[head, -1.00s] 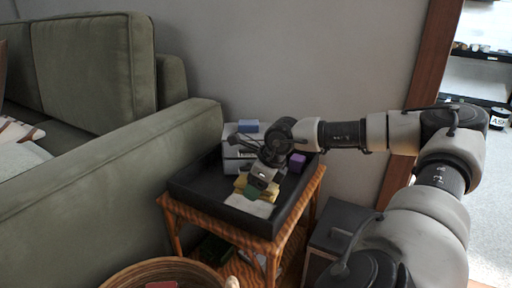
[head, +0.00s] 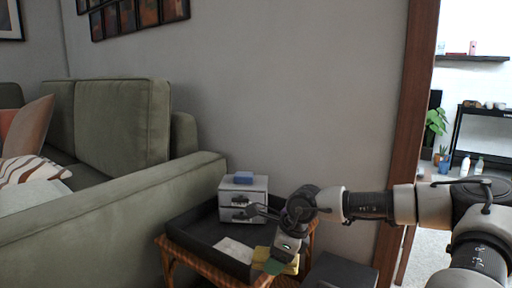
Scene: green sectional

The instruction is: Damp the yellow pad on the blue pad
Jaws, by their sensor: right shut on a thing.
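The yellow pad (head: 291,268) is in my right gripper (head: 281,258), with yellow showing on both sides of the jaws. A green patch (head: 273,267) shows at the jaw tips; I cannot tell whether it belongs to the pad. The gripper is at the right front of the black tray (head: 199,246). The blue pad (head: 243,178) lies on top of a small grey drawer box (head: 235,190) at the tray's back, apart from my gripper. My left gripper is not in view.
A white sheet or cloth (head: 233,249) lies in the tray, on a wicker side table (head: 207,270). The green sofa arm (head: 130,211) is close on the left, the wall behind. A dark grey box (head: 340,273) stands at the lower right.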

